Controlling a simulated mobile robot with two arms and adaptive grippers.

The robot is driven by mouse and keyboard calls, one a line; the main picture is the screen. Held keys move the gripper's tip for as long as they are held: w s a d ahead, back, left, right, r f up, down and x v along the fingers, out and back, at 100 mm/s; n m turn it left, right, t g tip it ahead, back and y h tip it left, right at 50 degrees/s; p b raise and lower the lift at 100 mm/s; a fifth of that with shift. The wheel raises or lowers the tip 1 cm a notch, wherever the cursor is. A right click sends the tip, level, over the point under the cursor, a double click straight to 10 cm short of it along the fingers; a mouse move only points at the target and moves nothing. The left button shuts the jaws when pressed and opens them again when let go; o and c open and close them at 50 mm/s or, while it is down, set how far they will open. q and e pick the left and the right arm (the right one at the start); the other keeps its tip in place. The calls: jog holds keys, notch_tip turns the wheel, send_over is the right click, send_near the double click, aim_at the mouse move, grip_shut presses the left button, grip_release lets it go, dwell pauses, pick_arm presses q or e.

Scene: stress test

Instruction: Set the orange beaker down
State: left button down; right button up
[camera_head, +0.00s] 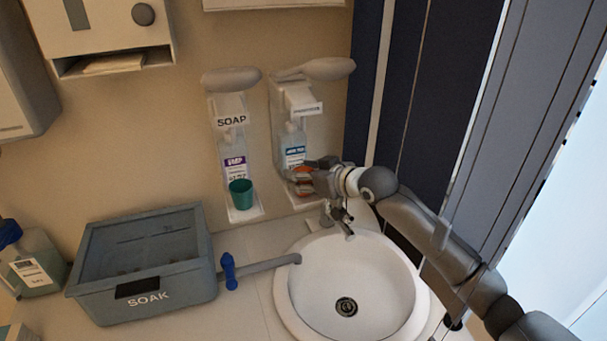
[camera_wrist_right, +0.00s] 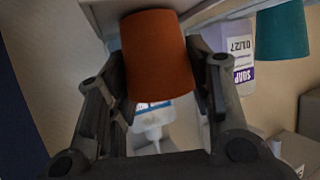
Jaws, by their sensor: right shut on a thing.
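The orange beaker (camera_wrist_right: 156,58) is between the fingers of my right gripper (camera_wrist_right: 165,85) in the right wrist view, and the gripper is shut on it. In the head view, my right gripper (camera_head: 308,180) is at the right wall dispenser, above the back of the sink. Only small patches of the orange beaker (camera_head: 302,172) show there, the rest being hidden by the gripper. I cannot tell whether the beaker touches the dispenser's ledge. My left gripper is not in view.
A green beaker (camera_head: 241,194) stands on the ledge of the left SOAP dispenser (camera_head: 230,120). The white sink (camera_head: 355,285) with its tap lies below my right gripper. A grey SOAK tub (camera_head: 150,290) and a blue-capped bottle (camera_head: 35,268) are at the left.

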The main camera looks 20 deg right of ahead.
jog(key=o, duration=1)
jog(key=shift+f, duration=0.15)
jog(key=shift+o, duration=0.2)
jog(key=b+v, duration=0.2)
jog(key=v, duration=1)
jog(key=shift+b, duration=0.4)
